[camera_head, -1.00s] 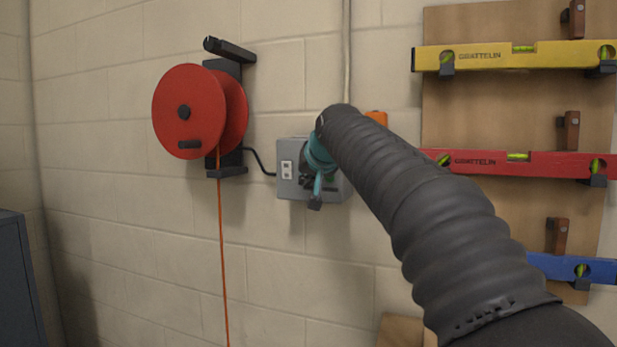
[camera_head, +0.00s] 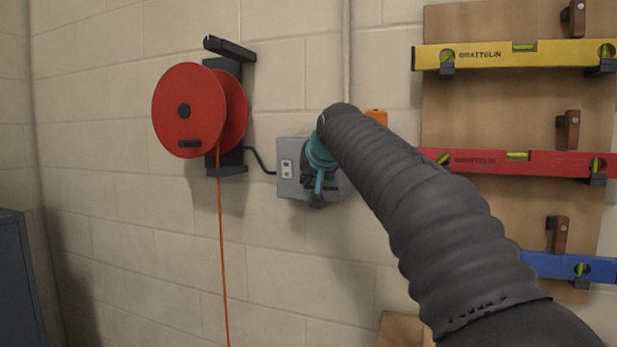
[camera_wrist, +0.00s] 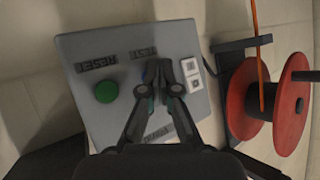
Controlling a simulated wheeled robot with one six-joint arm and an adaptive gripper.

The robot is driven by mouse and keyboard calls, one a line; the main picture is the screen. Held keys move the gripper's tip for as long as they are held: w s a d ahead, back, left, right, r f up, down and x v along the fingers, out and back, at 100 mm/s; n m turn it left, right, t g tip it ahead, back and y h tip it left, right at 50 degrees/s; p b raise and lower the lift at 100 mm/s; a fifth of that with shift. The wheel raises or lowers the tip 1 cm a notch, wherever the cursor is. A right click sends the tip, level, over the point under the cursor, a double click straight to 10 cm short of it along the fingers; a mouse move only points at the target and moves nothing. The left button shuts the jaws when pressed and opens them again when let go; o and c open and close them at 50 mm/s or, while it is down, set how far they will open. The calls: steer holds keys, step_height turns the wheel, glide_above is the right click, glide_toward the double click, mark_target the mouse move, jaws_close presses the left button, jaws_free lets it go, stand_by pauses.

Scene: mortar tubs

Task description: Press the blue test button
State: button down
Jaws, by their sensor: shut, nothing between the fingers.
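A grey wall box (camera_head: 290,185) hangs beside the red reel. It fills the middle of the wrist view (camera_wrist: 80,125), where it looks turned around, with a green button (camera_wrist: 106,92), two dark labels along the top and another low down. The lettering is hard to read. My gripper (camera_wrist: 165,68) is shut and empty, its fingertips over the panel right of the green button, close to the white switch. I cannot tell whether they touch the panel. In the head view my gripper (camera_head: 317,198) is in front of the box.
A red cable reel (camera_head: 188,110) with an orange cord is on the wall left of the box. A white switch plate (camera_wrist: 193,76) sits on the panel. Yellow (camera_head: 490,55), red (camera_head: 490,162) and blue (camera_head: 570,267) levels hang on a board at right.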

steer(key=shift+s, duration=0.1)
stand_by(0.3)
steer(key=shift+s+a+b, duration=0.3)
steer(key=shift+s, duration=0.35)
steer(key=s, duration=0.1)
steer(key=s+a+b, duration=0.1)
steer(key=s, duration=0.1)
steer(key=s+b, duration=0.1)
steer(key=shift+s+a, duration=0.35)
stand_by(0.6)
